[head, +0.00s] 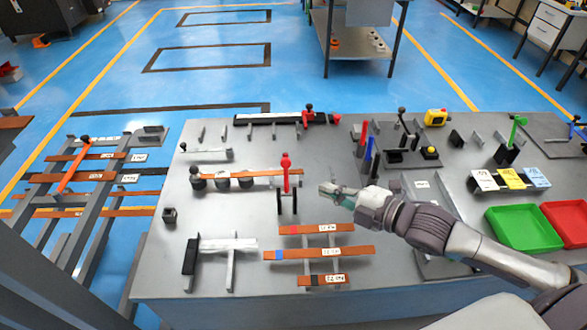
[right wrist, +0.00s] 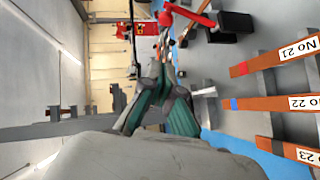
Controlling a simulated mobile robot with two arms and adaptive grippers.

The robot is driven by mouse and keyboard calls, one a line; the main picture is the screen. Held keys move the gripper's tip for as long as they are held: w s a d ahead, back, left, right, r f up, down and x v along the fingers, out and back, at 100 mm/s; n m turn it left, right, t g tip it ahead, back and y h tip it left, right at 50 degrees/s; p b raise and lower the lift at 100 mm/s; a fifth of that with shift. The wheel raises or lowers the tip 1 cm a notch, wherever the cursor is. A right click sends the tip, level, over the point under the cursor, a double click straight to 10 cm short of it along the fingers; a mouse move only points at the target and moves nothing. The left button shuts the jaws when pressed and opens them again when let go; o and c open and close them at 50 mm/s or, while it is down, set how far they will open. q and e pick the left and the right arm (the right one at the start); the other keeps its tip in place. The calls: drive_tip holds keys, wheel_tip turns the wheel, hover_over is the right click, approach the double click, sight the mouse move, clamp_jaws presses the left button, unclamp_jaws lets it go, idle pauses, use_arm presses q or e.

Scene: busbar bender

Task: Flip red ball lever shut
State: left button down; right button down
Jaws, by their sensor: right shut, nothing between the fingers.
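The red ball lever (head: 286,175) stands upright near the middle of the grey bench, with its red ball on top. The red lever and ball also show at the top of the right wrist view (right wrist: 190,16). My right gripper (head: 323,189) reaches in from the right and is shut and empty. Its tips are just to the right of the lever, apart from it in the head view. In the right wrist view its green-grey fingers (right wrist: 163,62) point toward the lever. My left gripper is out of view.
Labelled copper bars (head: 318,253) lie on a rack in front of the lever. A black-handled fixture (head: 403,155) stands behind my right arm. Green (head: 523,228) and red (head: 568,222) trays sit at the right. A bar rack (head: 95,177) stands left of the bench.

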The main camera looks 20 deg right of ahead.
sight(286, 176)
drive_tip(key=w+d+p+x, duration=0.1)
drive_tip(key=d+p+x, duration=0.1)
drive_tip(key=x, duration=1)
drive_tip(key=shift+w+f+p, duration=0.4)
drive_tip(key=shift+w+p, duration=0.1)
drive_tip(key=shift+p, duration=0.3)
drive_tip(key=shift+w, duration=0.1)
